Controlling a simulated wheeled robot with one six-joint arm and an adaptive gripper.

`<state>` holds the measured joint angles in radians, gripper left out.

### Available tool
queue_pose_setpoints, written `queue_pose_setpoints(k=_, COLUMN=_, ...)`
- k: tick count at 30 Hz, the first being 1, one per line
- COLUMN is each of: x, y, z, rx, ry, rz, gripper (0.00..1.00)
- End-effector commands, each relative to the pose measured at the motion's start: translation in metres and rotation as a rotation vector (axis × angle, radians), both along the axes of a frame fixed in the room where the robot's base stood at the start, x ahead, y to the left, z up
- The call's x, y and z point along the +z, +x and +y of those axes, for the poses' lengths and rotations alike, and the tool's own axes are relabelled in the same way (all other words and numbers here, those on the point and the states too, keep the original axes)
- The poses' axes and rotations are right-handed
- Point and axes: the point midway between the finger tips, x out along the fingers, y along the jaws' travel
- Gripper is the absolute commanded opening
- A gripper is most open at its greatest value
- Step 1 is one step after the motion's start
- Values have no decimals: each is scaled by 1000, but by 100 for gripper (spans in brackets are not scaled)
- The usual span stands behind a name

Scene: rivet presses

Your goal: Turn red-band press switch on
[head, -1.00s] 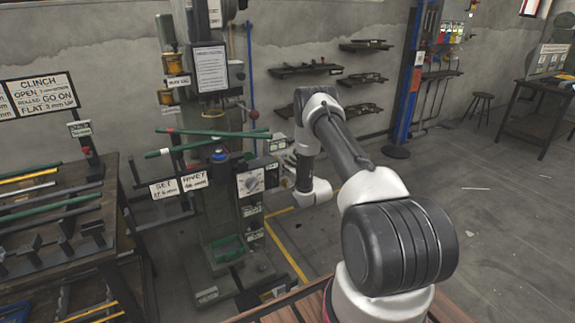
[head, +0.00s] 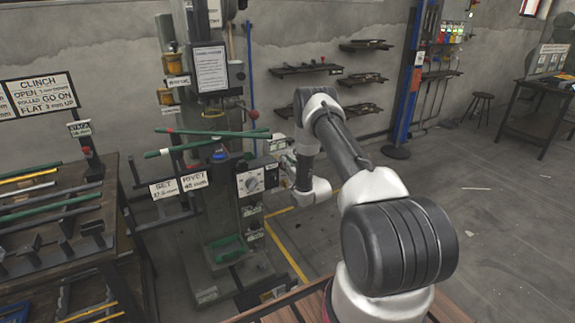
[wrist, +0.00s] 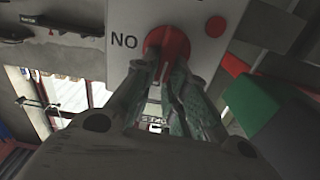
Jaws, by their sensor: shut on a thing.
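In the wrist view my gripper (wrist: 163,75) is shut on a round red switch knob (wrist: 167,38). The fingertips cover the knob's lower part, so its exact angle is hard to tell. The knob sits on a white plate (wrist: 203,50) with the letters "NO" on its left, seen upside down, and a red dot on its right. In the head view the press (head: 215,213) stands left of centre with a grey dial box on its front. My wrist is at its right side, and the fingers and red knob are mostly hidden there.
Green bars (head: 215,142) with red and white bands lie across the press. In the wrist view a green block (wrist: 248,103) with a red part is close to the right of my fingers. A workbench (head: 60,235) stands left; open floor lies to the right.

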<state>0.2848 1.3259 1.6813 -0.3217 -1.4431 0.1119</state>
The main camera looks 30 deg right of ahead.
Motion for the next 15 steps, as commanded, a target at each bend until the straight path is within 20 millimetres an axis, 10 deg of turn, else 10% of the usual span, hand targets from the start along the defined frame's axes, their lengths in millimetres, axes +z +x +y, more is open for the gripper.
queue_pose_setpoints(k=15, x=-3, y=1, z=-10, rx=0, ry=427, rz=14, gripper=0)
